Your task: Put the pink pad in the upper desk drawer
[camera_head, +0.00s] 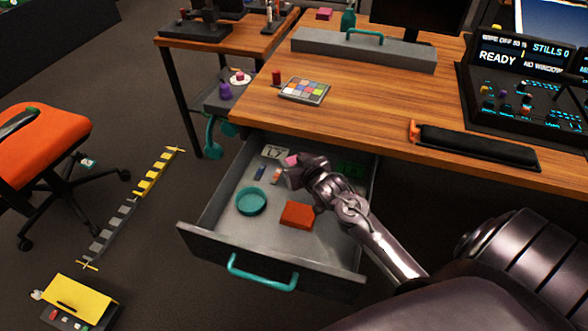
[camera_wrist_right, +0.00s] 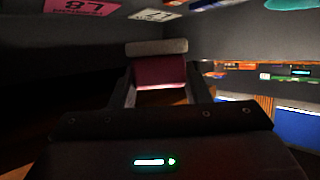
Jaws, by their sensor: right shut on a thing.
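The open desk drawer (camera_head: 330,262) is pulled out below the desk top, with a teal handle on its front. My right gripper (camera_head: 294,171) is over the back part of the drawer's inside. It is shut on the pink pad (camera_head: 292,160), of which only a small bit shows in the head view. In the right wrist view the pad (camera_wrist_right: 160,73) sits between the two fingers, dark pink with a pale grey strip at its far end. I cannot tell whether the pad touches the drawer floor. My left gripper is not in view.
In the drawer are a teal round dish (camera_head: 251,202), a red-orange block (camera_head: 297,214), a blue item (camera_head: 260,172) and a white card marked 17 (camera_head: 274,152). The desk edge (camera_head: 400,158) overhangs the drawer's back. Bare drawer floor shows around the dish.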

